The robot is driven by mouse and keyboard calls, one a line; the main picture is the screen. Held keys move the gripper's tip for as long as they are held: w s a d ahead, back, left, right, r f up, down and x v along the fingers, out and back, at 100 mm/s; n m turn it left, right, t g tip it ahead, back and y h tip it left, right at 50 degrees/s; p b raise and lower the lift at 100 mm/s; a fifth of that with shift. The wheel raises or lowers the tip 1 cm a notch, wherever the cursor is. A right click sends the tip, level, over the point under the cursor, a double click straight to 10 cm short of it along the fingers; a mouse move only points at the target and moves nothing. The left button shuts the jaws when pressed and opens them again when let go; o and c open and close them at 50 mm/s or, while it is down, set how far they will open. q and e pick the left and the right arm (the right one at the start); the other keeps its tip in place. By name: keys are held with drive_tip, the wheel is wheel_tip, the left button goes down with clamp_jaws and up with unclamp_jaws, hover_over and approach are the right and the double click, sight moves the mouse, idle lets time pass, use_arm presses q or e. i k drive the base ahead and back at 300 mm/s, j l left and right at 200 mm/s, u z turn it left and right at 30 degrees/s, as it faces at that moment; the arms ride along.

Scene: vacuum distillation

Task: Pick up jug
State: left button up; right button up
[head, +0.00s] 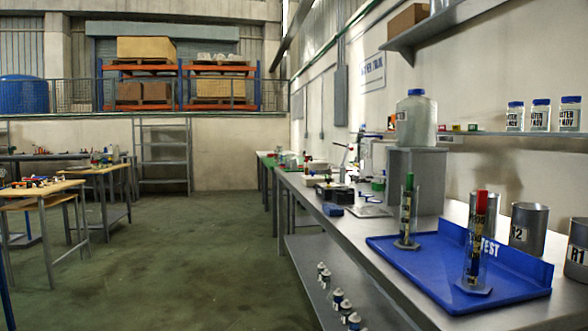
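Nothing is touching the jug from the front. Neither of my grippers is in view.
A blue tray (400,262) holding two clear cylinders, one with a green top (408,215) and one with a red top (477,240), lies on the steel bench in front of the box. A wall shelf (520,134) holds small jars.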

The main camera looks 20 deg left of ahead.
sight(288, 156)
drive_tip(key=i+j+u, duration=0.45)
drive_tip(key=i+u, duration=0.15)
drive_tip(key=i+j+u, duration=0.3)
drive_tip(key=i, duration=0.5)
drive_tip(key=i+u, duration=0.3)
drive_tip(key=i, duration=3.95)
drive_tip(key=i+j+z, duration=0.1)
drive_tip(key=i+z, duration=0.35)
drive_tip(key=i, duration=0.2)
drive_tip(key=i+j+z, duration=0.45)
drive_tip(key=i, duration=0.15)
drive_tip(key=i+j+z, duration=0.45)
drive_tip(key=i+j, duration=0.05)
drive_tip(key=i, duration=0.1)
